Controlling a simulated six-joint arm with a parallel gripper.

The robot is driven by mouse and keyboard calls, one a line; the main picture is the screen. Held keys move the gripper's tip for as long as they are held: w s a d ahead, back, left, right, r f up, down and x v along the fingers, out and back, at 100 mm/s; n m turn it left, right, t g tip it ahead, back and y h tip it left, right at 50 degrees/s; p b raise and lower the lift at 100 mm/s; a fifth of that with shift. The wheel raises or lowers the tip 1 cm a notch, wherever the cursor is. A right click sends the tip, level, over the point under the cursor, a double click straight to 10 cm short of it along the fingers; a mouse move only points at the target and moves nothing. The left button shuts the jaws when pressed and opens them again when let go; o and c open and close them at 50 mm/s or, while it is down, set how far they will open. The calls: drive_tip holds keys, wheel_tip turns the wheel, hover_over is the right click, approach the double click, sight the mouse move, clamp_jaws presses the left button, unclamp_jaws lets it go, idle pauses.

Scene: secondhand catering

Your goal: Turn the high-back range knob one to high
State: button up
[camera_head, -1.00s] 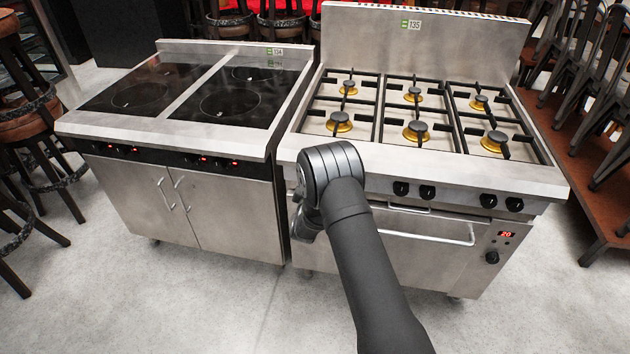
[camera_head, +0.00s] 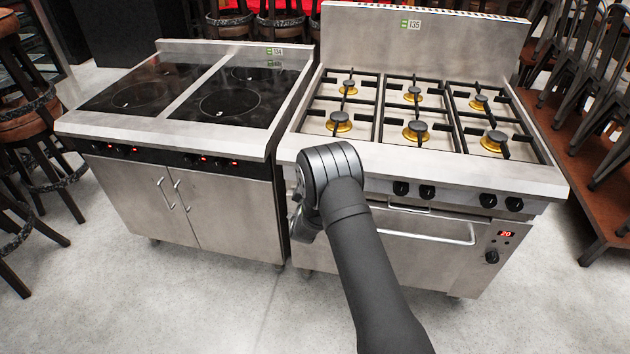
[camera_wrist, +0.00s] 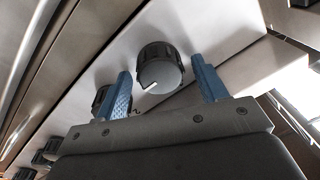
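The high-back range (camera_head: 500,178) stands on the right in the head view, with black knobs along its front panel. In the wrist view a round black knob (camera_wrist: 160,66) with a white pointer mark faces me; the mark points to the lower left in the picture. My gripper (camera_wrist: 161,68) is open, with one blue finger on each side of this knob. Small gaps seem to show between the fingers and the knob; I cannot tell any contact. In the head view my arm hides this knob and most of the gripper.
A second knob (camera_wrist: 99,99) sits close beside the left finger, partly hidden by it. Other front knobs (camera_head: 427,191) and the oven handle (camera_head: 440,236) are right of my arm. The induction range (camera_head: 190,180) adjoins on the left. The floor in front is clear.

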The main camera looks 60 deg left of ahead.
drive_tip(key=shift+s+d, duration=0.1)
drive_tip(key=v, duration=1.7)
drive_tip(key=x, duration=1.7)
